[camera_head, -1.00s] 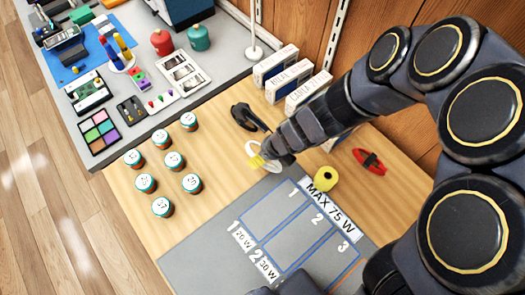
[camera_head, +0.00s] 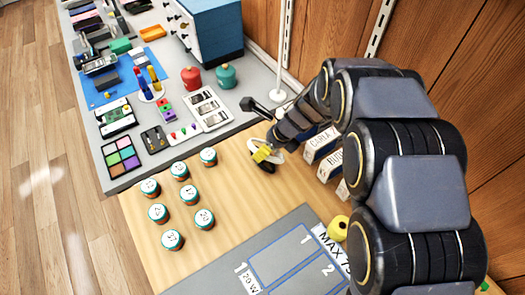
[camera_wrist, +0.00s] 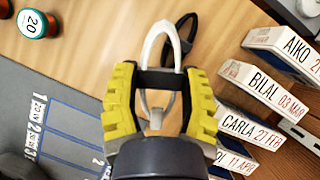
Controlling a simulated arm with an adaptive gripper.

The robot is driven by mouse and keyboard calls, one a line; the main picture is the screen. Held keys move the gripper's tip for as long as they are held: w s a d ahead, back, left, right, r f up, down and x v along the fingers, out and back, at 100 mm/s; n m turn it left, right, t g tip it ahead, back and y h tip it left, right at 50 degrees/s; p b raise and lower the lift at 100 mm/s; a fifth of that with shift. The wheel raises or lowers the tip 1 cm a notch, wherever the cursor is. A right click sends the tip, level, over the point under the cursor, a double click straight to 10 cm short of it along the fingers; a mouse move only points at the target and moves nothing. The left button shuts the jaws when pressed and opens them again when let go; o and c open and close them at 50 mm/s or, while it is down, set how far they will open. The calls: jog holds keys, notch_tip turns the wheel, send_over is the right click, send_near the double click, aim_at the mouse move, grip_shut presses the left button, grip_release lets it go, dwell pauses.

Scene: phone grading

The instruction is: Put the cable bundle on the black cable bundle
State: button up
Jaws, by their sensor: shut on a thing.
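My gripper (camera_wrist: 158,82) has yellow fingers shut on a white cable bundle (camera_wrist: 148,48), a loop with a dark band around its middle. The black cable bundle (camera_wrist: 186,24) lies on the wooden tabletop just beyond the white loop, partly hidden behind it in the wrist view. In the head view, my gripper (camera_head: 264,155) is low over the wood, and the white cable (camera_head: 255,142) shows as a small loop beside it. I cannot tell whether the white cable touches anything below.
Labelled white boxes (camera_wrist: 262,84) stand close to the right of my gripper. Several numbered round containers (camera_head: 189,194) stand on the wood to the left. A yellow roll (camera_head: 339,228) and a grey marked mat (camera_head: 215,262) lie nearer. Wood between containers and gripper is clear.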

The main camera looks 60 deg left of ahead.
jog(key=a+f, duration=0.1)
jog(key=f, duration=0.1)
jog(key=w+a+f, duration=0.1)
jog(key=a+f, duration=0.1)
jog(key=w+a+f, duration=0.1)
jog(key=f, duration=0.1)
jog(key=shift+a, duration=0.25)
jog(key=shift+f, duration=1.55)
jog(key=shift+f, duration=0.15)
jog(key=o, duration=1)
jog(key=shift+o, duration=0.2)
jog(key=shift+r, duration=0.35)
jog(key=v, duration=1.1)
jog(key=shift+w+d+r, duration=0.15)
jog(key=shift+d+r, duration=0.1)
